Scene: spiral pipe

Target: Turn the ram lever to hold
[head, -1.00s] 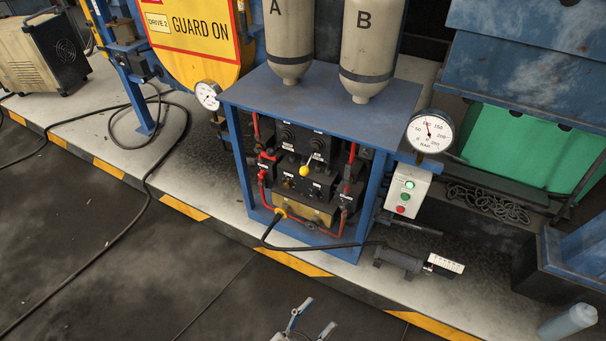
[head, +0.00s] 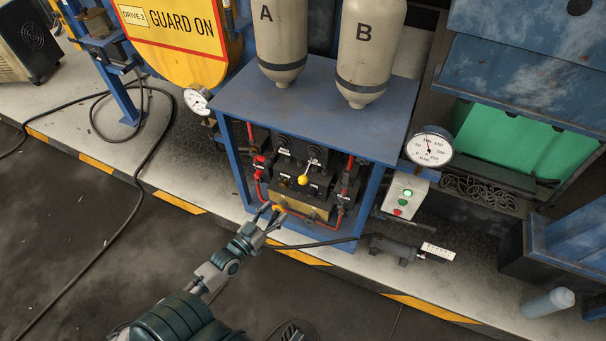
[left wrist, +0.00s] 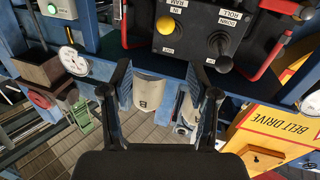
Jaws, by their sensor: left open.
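The ram lever with its yellow knob (head: 303,180) stands on the dark valve panel inside the blue cabinet. In the left wrist view the yellow knob (left wrist: 166,25) shows large and inverted, near labels reading RAM, IN and OUT. A black-knobbed lever (left wrist: 220,64) marked ROLL and DOWN is beside it. My left gripper (head: 269,213) is open, in front of the cabinet's lower left part, below and left of the yellow knob. Its spread fingers (left wrist: 160,88) show nothing held between them in the left wrist view.
The blue cabinet frame (head: 300,85) and red pipes (head: 344,182) surround the panel. A gauge (head: 429,147) and a button box (head: 404,195) are at its right. A black cable (head: 320,243) runs along the cabinet's base. The dark floor in front is largely clear.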

